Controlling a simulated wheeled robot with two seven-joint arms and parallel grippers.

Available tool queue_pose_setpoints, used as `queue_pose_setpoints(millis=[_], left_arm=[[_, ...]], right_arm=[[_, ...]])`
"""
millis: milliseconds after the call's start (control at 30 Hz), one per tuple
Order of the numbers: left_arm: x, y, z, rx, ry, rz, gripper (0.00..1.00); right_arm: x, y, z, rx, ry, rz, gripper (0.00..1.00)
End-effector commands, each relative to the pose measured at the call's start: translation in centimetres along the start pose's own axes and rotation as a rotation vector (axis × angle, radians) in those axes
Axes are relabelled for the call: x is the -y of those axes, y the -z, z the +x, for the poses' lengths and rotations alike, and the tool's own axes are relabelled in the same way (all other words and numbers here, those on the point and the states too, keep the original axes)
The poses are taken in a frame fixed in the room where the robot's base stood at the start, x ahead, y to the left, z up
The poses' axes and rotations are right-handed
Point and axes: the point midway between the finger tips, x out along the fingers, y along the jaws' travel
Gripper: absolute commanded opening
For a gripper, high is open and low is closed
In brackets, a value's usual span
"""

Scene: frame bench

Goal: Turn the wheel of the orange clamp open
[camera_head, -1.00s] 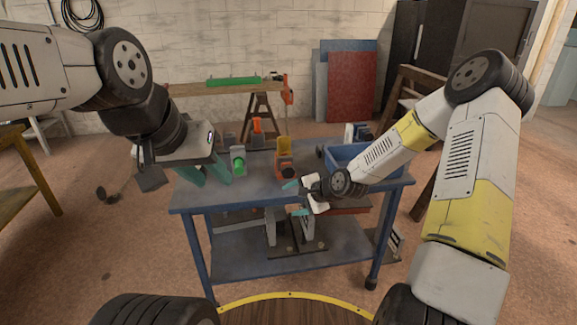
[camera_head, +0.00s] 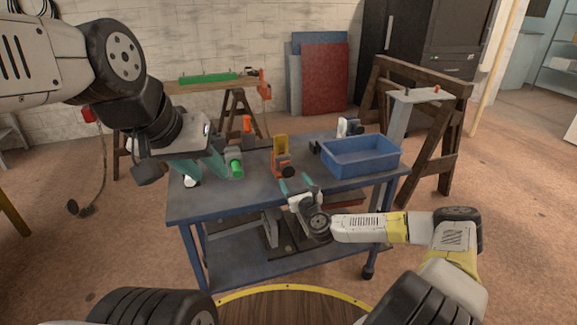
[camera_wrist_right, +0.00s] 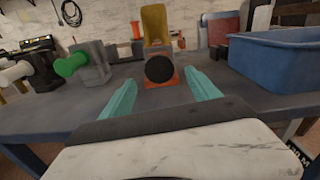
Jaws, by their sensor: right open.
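The orange clamp (camera_head: 282,160) stands upright on the blue bench, with a yellow upper part and a round black wheel (camera_head: 288,172) on its front. In the right wrist view the wheel (camera_wrist_right: 159,69) faces the camera, beyond and between the fingertips. My right gripper (camera_head: 298,186) is open and empty at the bench's front edge, in front of the clamp and apart from it. Its two teal fingers (camera_wrist_right: 156,92) point at the clamp. My left gripper (camera_head: 206,172) hangs over the bench's left part, its teal fingers partly hidden by its own body; I cannot tell its opening.
A grey clamp with a green knob (camera_head: 235,168) stands left of the orange clamp. A blue bin (camera_head: 362,170) sits at the bench's right. Another orange clamp (camera_head: 247,125) stands further back. The bench top (camera_head: 255,192) is clear in front of the green knob.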

Motion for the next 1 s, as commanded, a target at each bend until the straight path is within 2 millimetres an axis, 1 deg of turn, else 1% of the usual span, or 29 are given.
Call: queue_pose_setpoints(millis=[33,100,300,467,700,767,800,967,1000], left_arm=[[0.0,0.0,0.0,0.000,0.000,0.000,0.36],[0.0,0.0,0.0,0.000,0.000,0.000,0.36],[0.0,0.0,0.0,0.000,0.000,0.000,0.36],[0.0,0.0,0.0,0.000,0.000,0.000,0.36],[0.0,0.0,0.0,0.000,0.000,0.000,0.36],[0.0,0.0,0.0,0.000,0.000,0.000,0.36],[0.0,0.0,0.0,0.000,0.000,0.000,0.36],[0.0,0.0,0.0,0.000,0.000,0.000,0.36],[0.0,0.0,0.0,0.000,0.000,0.000,0.36]], right_arm=[[0.0,-0.1,0.9,0.001,0.000,-0.002,0.70],[-0.1,0.0,2.1,0.000,-0.001,-0.003,0.70],[-0.1,0.0,4.8,0.000,-0.003,-0.004,0.70],[-0.1,-0.1,5.8,0.000,-0.002,-0.003,0.70],[-0.1,0.0,5.9,-0.001,-0.003,-0.003,0.70],[-0.1,0.0,5.9,-0.001,-0.003,-0.003,0.61],[-0.1,0.0,5.8,-0.001,-0.003,-0.003,0.53],[-0.1,0.0,5.8,-0.001,-0.003,-0.003,0.21],[-0.1,0.0,5.8,-0.001,-0.003,-0.003,0.13]])
